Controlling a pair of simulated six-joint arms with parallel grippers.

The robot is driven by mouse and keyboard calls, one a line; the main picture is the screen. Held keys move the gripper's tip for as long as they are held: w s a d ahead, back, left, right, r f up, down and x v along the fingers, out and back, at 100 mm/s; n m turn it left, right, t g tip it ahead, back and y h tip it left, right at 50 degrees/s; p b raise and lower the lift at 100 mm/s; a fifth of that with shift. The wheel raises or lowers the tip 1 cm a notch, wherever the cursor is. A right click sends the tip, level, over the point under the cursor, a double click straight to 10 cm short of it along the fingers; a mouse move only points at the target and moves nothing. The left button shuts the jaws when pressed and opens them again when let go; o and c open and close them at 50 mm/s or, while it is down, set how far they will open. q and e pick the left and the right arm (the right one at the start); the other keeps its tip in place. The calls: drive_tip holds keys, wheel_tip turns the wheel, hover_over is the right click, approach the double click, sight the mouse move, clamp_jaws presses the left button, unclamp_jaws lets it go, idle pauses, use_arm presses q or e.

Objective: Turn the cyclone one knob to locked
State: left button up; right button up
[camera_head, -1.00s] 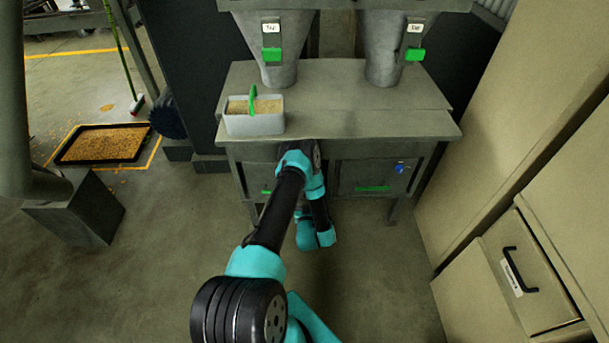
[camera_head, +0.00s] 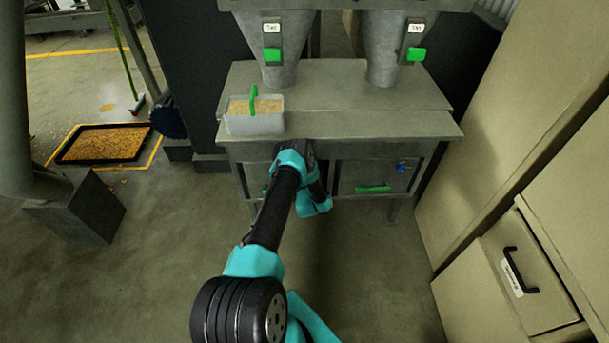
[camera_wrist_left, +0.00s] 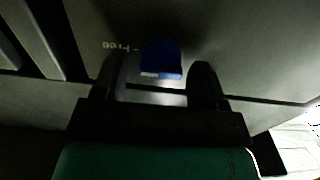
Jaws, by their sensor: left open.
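A blue knob (camera_wrist_left: 161,57) shows in the left wrist view on a grey panel, beside upside-down lettering that reads "Free". My left gripper (camera_wrist_left: 158,85) is open, with one dark finger on each side just short of the knob. I cannot tell whether either finger touches it. In the head view my left arm reaches to the left half of the bench front, and its links hide the gripper and this knob. Another blue knob (camera_head: 400,168) is visible on the right front panel, under the right cone. My right gripper is not in view.
The metal bench (camera_head: 365,124) carries a bin of grain (camera_head: 255,124) with a green handle. Two grey cones with green tabs hang above it. A beige cabinet with a drawer (camera_head: 530,270) stands at right. A grain tray (camera_head: 104,144) lies on the floor at left.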

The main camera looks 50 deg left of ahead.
use_arm(q)
drive_tip(key=shift+w+a, duration=0.15)
drive_tip(key=shift+a, duration=0.05)
clamp_jaws()
idle(0.6)
